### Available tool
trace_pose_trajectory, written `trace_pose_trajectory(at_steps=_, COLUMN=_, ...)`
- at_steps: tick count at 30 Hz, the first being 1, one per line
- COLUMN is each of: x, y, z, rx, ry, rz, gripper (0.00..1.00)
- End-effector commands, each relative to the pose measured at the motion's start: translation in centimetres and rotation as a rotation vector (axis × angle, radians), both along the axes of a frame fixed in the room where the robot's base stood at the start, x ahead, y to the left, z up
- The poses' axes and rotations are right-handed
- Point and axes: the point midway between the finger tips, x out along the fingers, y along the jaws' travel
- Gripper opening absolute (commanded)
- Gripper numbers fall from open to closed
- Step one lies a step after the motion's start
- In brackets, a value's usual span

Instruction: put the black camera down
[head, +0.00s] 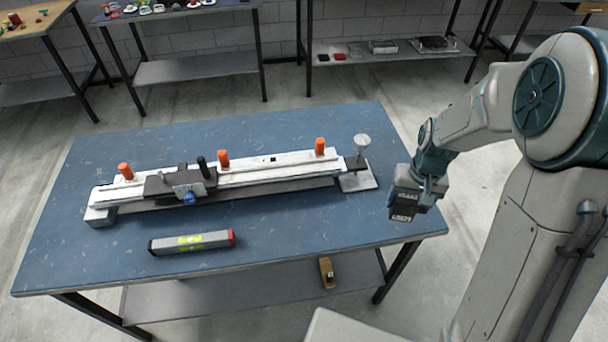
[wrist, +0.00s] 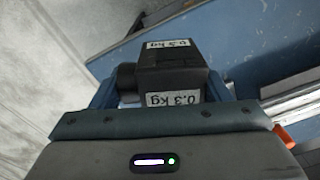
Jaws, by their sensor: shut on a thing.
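The black camera (wrist: 172,72) is a dark box with white "0.3 kg" labels, seen close up in the wrist view. My gripper (wrist: 165,95) is shut on it, with blue fingers on both sides. In the head view, my gripper (head: 412,195) holds the camera (head: 404,214) at the right end of the blue table (head: 300,225). I cannot tell whether the camera touches the tabletop or is just above it.
A long white slider rail (head: 255,177) with orange knobs and a dark carriage lies across the table. A grey level (head: 192,242) lies at the front left. The front right of the tabletop is clear. A small brown object (head: 327,272) is on the lower shelf.

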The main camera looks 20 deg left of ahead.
Motion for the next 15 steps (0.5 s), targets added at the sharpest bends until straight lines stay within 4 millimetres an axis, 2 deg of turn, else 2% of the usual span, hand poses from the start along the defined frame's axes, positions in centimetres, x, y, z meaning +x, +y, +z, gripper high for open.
trace_pose_trajectory(at_steps=1, x=-1.5, y=2.4, z=-0.8, rx=0.005, ry=-0.008, rz=0.062, gripper=0.48)
trace_pose_trajectory(at_steps=3, x=-3.6, y=4.8, z=-0.4, rx=0.005, ry=-0.008, rz=0.129, gripper=0.48)
trace_pose_trajectory(at_steps=6, x=-6.7, y=7.2, z=0.2, rx=-0.001, ry=-0.009, rz=0.213, gripper=0.48)
trace_pose_trajectory(at_steps=10, x=-9.9, y=9.0, z=0.7, rx=-0.011, ry=-0.011, rz=0.293, gripper=0.48)
trace_pose_trajectory(at_steps=15, x=-12.2, y=9.7, z=1.1, rx=-0.023, ry=-0.012, rz=0.343, gripper=0.48)
